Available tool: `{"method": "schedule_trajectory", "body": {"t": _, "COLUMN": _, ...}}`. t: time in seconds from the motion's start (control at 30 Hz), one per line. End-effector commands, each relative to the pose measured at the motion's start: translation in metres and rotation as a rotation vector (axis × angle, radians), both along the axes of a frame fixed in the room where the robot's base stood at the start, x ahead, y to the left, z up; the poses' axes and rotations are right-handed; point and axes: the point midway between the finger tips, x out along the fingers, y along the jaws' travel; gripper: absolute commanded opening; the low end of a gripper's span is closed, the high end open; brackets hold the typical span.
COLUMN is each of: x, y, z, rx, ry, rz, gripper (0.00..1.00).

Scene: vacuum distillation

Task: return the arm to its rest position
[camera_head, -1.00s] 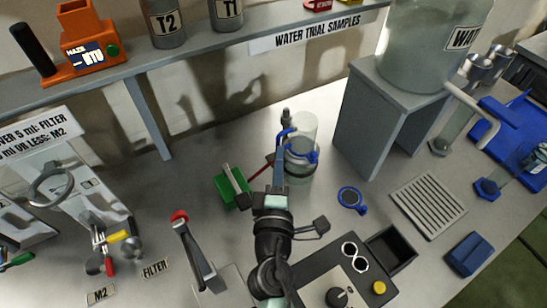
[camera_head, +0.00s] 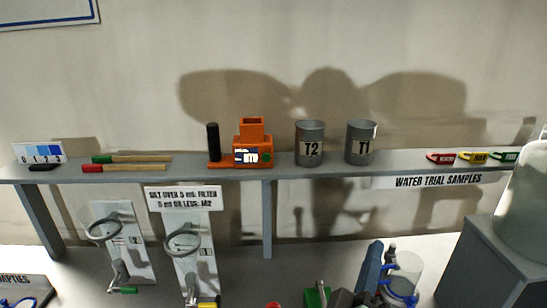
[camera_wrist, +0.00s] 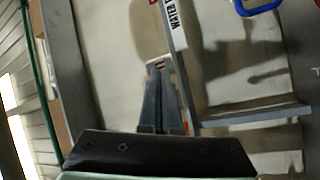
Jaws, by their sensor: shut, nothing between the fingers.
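My gripper (camera_wrist: 160,68) shows in the wrist view with its two grey fingers together and nothing between them. It points toward the pale wall and the shelf, and its fingertips look clear of any object. In the head view a dark grey-blue upright part shows at the bottom, right beside a clear glass vessel with blue fittings (camera_head: 402,275). I cannot tell for sure whether that part is mine, and most of my arm is out of that view.
A grey shelf (camera_head: 330,173) runs along the wall. It bears an orange NTU meter (camera_head: 252,150), grey cans T2 (camera_head: 310,145) and T1 (camera_head: 360,143), and coloured tags. A grey stand (camera_head: 485,265) with a large clear container (camera_head: 525,200) is at the right.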

Motion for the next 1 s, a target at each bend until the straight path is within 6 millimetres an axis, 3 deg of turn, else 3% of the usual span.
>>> {"method": "schedule_trajectory", "body": {"t": 0.03, "x": 0.004, "y": 0.011, "z": 0.047, "rx": 0.082, "ry": -0.116, "rz": 0.048, "gripper": 0.0}}
{"method": "schedule_trajectory", "body": {"t": 0.17, "x": 0.0, "y": 0.042, "z": 0.143, "rx": 0.305, "ry": -0.357, "rz": 0.206, "gripper": 0.0}}
{"method": "schedule_trajectory", "body": {"t": 0.3, "x": -0.026, "y": 0.083, "z": 0.238, "rx": 0.525, "ry": -0.575, "rz": 0.44, "gripper": 0.0}}
{"method": "schedule_trajectory", "body": {"t": 0.4, "x": -0.053, "y": 0.113, "z": 0.294, "rx": 0.652, "ry": -0.686, "rz": 0.625, "gripper": 0.0}}
{"method": "schedule_trajectory", "body": {"t": 0.5, "x": -0.081, "y": 0.138, "z": 0.334, "rx": 0.74, "ry": -0.754, "rz": 0.785, "gripper": 0.0}}
{"method": "schedule_trajectory", "body": {"t": 0.6, "x": -0.103, "y": 0.155, "z": 0.357, "rx": 0.794, "ry": -0.789, "rz": 0.899, "gripper": 0.0}}
{"method": "schedule_trajectory", "body": {"t": 0.7, "x": -0.115, "y": 0.164, "z": 0.368, "rx": 0.82, "ry": -0.801, "rz": 0.961, "gripper": 0.0}}
{"method": "schedule_trajectory", "body": {"t": 1.0, "x": -0.118, "y": 0.167, "z": 0.371, "rx": 0.828, "ry": -0.805, "rz": 0.979, "gripper": 0.0}}
